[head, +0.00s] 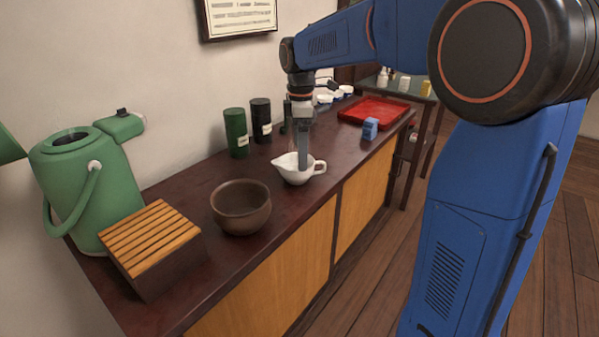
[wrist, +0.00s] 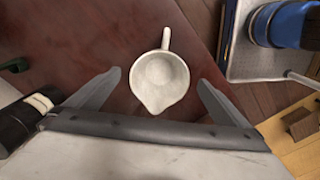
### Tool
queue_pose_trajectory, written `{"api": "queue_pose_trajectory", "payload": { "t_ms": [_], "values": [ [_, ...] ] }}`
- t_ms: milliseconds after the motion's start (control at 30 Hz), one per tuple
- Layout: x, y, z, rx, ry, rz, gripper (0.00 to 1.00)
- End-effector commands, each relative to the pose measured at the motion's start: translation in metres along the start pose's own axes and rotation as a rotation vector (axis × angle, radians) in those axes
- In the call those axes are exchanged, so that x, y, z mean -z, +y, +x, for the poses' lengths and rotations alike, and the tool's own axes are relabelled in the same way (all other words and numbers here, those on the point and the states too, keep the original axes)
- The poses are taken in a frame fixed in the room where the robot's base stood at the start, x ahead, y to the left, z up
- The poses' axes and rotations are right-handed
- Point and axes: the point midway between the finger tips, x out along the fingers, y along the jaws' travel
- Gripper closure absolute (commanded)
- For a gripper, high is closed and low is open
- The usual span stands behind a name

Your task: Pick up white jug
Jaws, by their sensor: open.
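The white jug (head: 292,169) stands upright on the dark red-brown counter (head: 270,198), near its front edge in the head view. In the wrist view the jug (wrist: 160,78) shows from above, empty, with its handle pointing up in the picture and its spout pointing down toward my gripper. My gripper (head: 303,160) points down over the jug in the head view and partly covers it. In the wrist view my gripper (wrist: 155,85) is open, with one finger on each side of the jug's spout end and a gap on both sides. I see no contact.
A brown bowl (head: 241,208) stands left of the jug. Green (head: 236,134) and black (head: 261,121) canisters stand behind it. A blue block (head: 370,128) and a red tray (head: 374,111) lie to the right. A slatted wooden box (head: 150,240) and green pot (head: 75,180) are farther left.

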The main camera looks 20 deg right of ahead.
Motion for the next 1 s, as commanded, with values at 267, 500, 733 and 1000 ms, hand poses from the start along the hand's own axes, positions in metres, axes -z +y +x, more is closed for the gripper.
{"api": "queue_pose_trajectory", "payload": {
  "t_ms": [267, 500, 733, 1000],
  "values": [
    [0.003, -0.002, 0.036, 0.003, -0.001, 0.000, 0.00],
    [0.003, -0.001, 0.049, 0.000, 0.000, 0.000, 0.00],
    [0.003, -0.001, 0.049, 0.000, 0.000, 0.000, 0.14],
    [0.003, -0.001, 0.048, -0.001, 0.000, 0.000, 0.52]
  ]
}}
